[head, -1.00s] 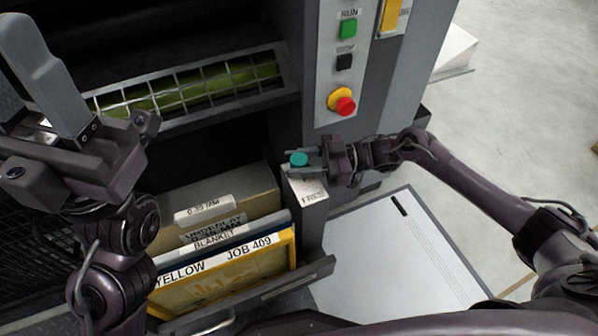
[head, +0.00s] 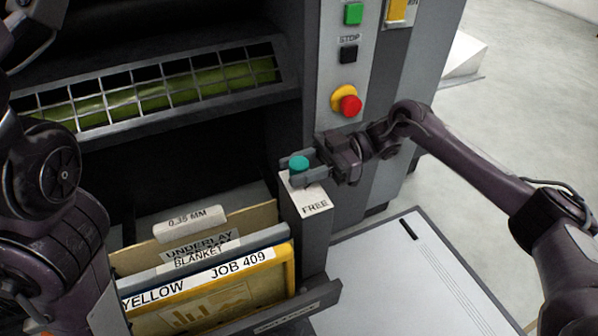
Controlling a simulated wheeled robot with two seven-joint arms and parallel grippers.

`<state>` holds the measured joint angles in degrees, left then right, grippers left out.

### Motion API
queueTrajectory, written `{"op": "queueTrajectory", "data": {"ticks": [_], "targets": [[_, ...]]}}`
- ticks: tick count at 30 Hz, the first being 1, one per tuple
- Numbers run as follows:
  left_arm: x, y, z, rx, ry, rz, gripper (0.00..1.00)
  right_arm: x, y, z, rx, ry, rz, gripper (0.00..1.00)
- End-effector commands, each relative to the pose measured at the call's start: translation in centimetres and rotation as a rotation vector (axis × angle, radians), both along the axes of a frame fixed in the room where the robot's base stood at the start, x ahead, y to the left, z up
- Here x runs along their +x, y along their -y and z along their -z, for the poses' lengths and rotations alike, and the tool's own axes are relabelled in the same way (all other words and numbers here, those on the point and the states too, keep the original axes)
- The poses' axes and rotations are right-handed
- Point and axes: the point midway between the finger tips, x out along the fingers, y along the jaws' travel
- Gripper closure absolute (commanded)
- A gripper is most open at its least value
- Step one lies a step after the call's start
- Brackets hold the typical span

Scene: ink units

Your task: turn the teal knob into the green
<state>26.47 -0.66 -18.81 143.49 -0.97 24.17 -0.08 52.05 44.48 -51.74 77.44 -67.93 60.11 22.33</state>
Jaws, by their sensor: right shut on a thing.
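The teal knob (head: 299,164) sits on top of a narrow grey post with a white label plate (head: 313,203) that reads FREE. My right gripper (head: 302,168) reaches in from the right, with its fingers on either side of the knob, shut on it. I cannot make out a green mark around the knob; the fingers cover part of its base. My left arm stands at the left edge, and its gripper is out of the picture.
Above the post, a panel holds a green button (head: 353,13), a black STOP button (head: 348,53) and a red emergency button (head: 350,105). A rack with a yellow-framed plate (head: 282,278) marked JOB 409 stands to the left. A white-topped surface (head: 410,285) lies at lower right.

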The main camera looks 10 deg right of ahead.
Motion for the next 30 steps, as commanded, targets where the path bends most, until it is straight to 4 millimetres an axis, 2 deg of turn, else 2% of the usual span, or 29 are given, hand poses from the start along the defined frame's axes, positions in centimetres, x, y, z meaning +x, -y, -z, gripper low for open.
{"op": "queueTrajectory", "data": {"ticks": [10, 11, 15, 25, 30], "targets": [[0.0, 0.0, 0.0, -0.001, 0.001, -0.001, 0.60, -0.1, -0.1, 0.0, 0.001, -0.001, -0.003, 0.89], [0.0, 0.0, 0.0, -0.001, 0.001, -0.001, 0.60, -0.1, -0.1, 0.0, 0.001, -0.001, -0.003, 0.65], [0.0, -0.1, 0.0, -0.001, 0.001, -0.001, 0.60, -0.1, -0.1, 0.0, 0.000, -0.001, -0.003, 0.46], [-0.1, 0.0, -0.1, -0.002, 0.002, 0.001, 0.60, 0.0, 0.2, 0.0, -0.001, -0.001, -0.002, 0.45], [0.0, 0.0, -0.2, 0.000, 0.002, 0.001, 0.60, 0.6, 2.3, -0.1, -0.004, 0.000, 0.001, 0.45]]}}
